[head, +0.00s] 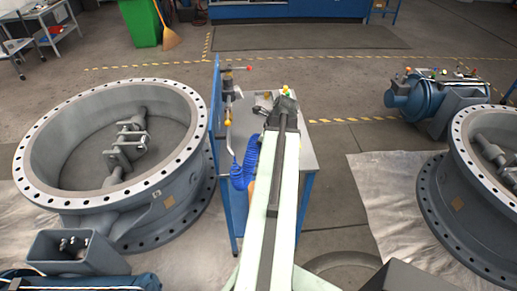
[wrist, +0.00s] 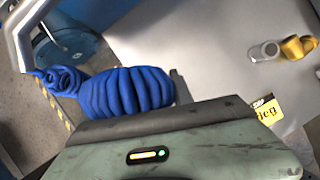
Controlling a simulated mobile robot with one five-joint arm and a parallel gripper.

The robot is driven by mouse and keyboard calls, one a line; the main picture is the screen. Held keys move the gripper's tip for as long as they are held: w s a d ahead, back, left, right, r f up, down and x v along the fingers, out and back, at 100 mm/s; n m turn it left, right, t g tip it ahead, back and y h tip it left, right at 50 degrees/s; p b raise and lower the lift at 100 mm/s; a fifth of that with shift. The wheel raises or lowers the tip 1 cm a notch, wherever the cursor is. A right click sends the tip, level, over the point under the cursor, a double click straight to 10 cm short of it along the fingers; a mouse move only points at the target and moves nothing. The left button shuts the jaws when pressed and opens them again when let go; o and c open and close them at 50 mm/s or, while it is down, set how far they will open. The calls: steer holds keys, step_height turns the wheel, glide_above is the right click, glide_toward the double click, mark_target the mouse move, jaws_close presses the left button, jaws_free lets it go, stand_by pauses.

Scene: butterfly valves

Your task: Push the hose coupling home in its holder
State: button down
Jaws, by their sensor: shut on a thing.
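My gripper (head: 272,108) is at the far end of my arm, over the grey-topped bench in the head view. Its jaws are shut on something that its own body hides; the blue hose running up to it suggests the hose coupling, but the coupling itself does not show. The blue coiled hose (head: 246,166) hangs left of my arm. In the wrist view the coiled hose (wrist: 125,92) bulges just beyond the grey-green housing. The holder cannot be made out, so whether the coupling is seated cannot be told.
The bench (head: 309,150) has a blue upright panel (head: 216,100) with pipework on its left. A silver cylinder (wrist: 264,51) and yellow fitting (wrist: 293,47) lie on the pale surface. Large flanged valves stand left (head: 160,215) and right (head: 470,215).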

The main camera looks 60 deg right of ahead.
steer(key=shift+f+b, duration=0.65)
steer(key=shift+b, duration=0.05)
stand_by(0.9)
steer(key=c, duration=1)
jaws_free()
steer(key=shift+c, duration=0.2)
steer(key=o, duration=0.5)
step_height(320, 180, up, 8)
steer(key=p, duration=0.7)
steer(key=shift+s+f+p, duration=0.1)
steer(key=shift+f+p, duration=0.1)
steer(key=shift+p, duration=0.15)
